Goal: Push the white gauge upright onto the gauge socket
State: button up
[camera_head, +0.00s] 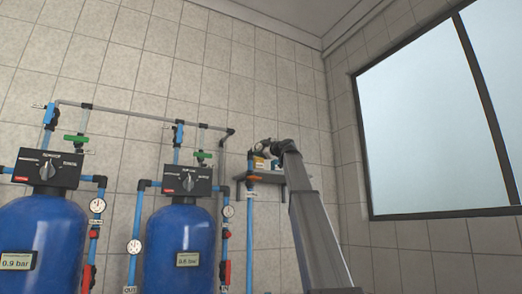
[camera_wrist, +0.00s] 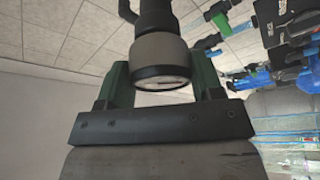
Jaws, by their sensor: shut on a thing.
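The white gauge (camera_wrist: 160,55) shows in the wrist view as a pale cylinder with a dark rim, its face turned toward the camera. My gripper (camera_wrist: 162,78) has its two green fingers on either side of the gauge and is shut on it. A black stem or fitting (camera_wrist: 155,12) joins the gauge's far end; I cannot tell whether this is the gauge's own stem or the socket. I cannot identify the gauge socket clearly.
Two blue tanks (camera_head: 180,248) with pipes and mounted gauges (camera_head: 134,246) stand to the left. A window (camera_head: 435,120) is at right.

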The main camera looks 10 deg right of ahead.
jog(key=shift+w+a, duration=0.1)
jog(key=shift+w, duration=0.2)
jog(key=o, duration=0.9)
jog(key=shift+o, duration=0.2)
jog(key=v, duration=1)
jog(key=shift+s+d+f, duration=0.15)
jog(key=shift+s+d, duration=0.1)
jog(key=shift+s, duration=0.05)
